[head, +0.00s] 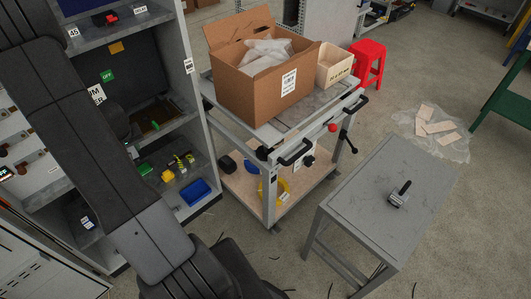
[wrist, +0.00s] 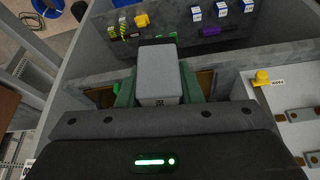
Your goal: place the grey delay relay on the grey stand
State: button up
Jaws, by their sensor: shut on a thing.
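The grey delay relay (wrist: 157,70), a grey box with small dark marks on its near end, is between the green fingers of my gripper (wrist: 158,90) in the wrist view. The gripper is shut on it, inside the open cabinet. In the head view my arm hides the gripper and the relay. The grey stand (head: 360,200) is the low grey table at the right of the head view, well apart from the gripper. A small dark grey device with a black handle (head: 400,194) lies on its top.
The cabinet (head: 196,90) has shelves and side walls close around the gripper. A trolley (head: 345,102) with a cardboard box (head: 262,85) stands between cabinet and stand. A red stool (head: 369,60) and wrapped boards (head: 434,125) are behind. A blue bin (head: 196,191) sits low in the cabinet.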

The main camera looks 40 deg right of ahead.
aim_at(377, 187)
jog(key=z, duration=0.35)
jog(key=k+z, duration=0.15)
jog(key=z, duration=0.2)
jog(key=l+z, duration=0.1)
jog(key=z, duration=0.25)
jog(key=i+l+z, duration=0.3)
jog(key=l, duration=0.15)
jog(key=i+l+z, duration=0.35)
jog(key=l, duration=0.1)
